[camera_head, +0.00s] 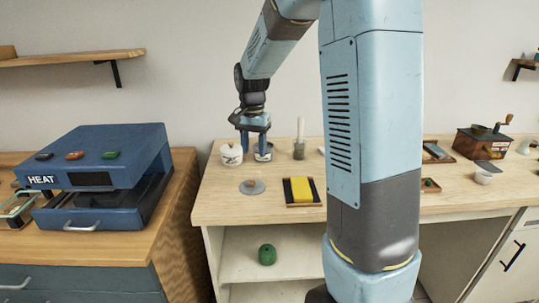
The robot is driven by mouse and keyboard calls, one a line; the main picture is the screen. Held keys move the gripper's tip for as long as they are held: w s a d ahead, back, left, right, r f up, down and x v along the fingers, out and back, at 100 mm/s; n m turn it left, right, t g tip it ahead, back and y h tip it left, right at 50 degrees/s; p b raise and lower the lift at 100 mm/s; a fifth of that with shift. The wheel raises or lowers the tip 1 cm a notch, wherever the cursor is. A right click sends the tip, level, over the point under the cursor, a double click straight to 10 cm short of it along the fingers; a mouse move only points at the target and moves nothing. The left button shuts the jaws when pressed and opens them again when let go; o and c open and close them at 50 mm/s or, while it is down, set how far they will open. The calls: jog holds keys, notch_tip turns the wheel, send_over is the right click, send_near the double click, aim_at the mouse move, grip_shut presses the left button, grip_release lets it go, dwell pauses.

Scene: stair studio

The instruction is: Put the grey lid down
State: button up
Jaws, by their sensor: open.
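The grey lid (252,187) lies flat on the light wooden worktop, a round disc with a small brownish knob on top. My gripper (253,153) points down behind the lid in the picture, above the worktop. It is open, with nothing seen between its two blue fingers. The lid is apart from the fingers. A white lidded pot (230,155) stands just left of the gripper, and a second pot (263,154) is partly hidden behind the right finger.
A dark tray with a yellow block (302,190) lies right of the lid. A grey holder with a white upright piece (299,146) stands behind it. A blue heat press (100,175) stands on the left counter. Bare worktop (222,207) lies in front of the lid.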

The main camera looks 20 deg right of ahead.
jog(key=s+r+n+t, duration=0.2)
jog(key=s+r, duration=0.1)
jog(key=s, duration=0.6)
jog(key=s+r+n+t, duration=0.1)
jog(key=s+r+n, duration=0.2)
jog(key=s, duration=0.6)
jog(key=s+r+n+t, duration=0.2)
jog(key=s+r, duration=0.3)
jog(key=s, duration=0.4)
jog(key=shift+s+d+n+t, duration=0.3)
jog(key=shift+s+n, duration=0.1)
jog(key=shift+r, duration=0.1)
